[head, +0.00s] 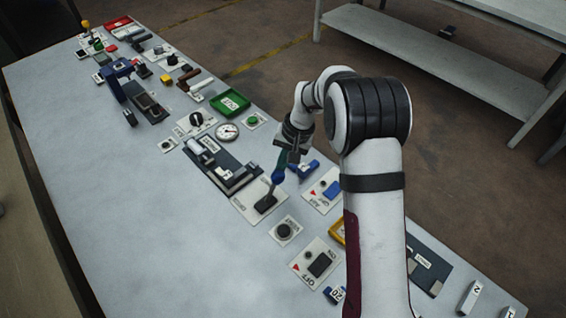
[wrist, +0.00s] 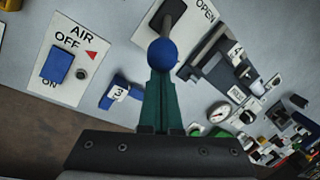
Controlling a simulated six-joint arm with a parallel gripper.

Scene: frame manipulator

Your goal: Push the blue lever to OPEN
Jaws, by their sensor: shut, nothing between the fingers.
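The blue lever is a dark stick with a round blue knob (head: 279,176) on a dark base (head: 265,203), set on a pale plate (head: 245,207). In the wrist view the knob (wrist: 163,52) is at top centre, with the word OPEN on the plate (wrist: 200,30) to its upper right. My gripper (head: 280,166) is shut and empty, with its green fingers pointing down at the knob. In the wrist view the fingertips (wrist: 161,75) lie right against or just in front of the knob; whether they touch cannot be told.
A dark latch panel (head: 222,170) is beside the lever plate. A blue handle (head: 306,168) and an AIR switch plate (head: 322,190) with a blue rocker stand close to the right. A push-button plate (head: 285,231) is nearer. The left side of the table (head: 110,210) is clear.

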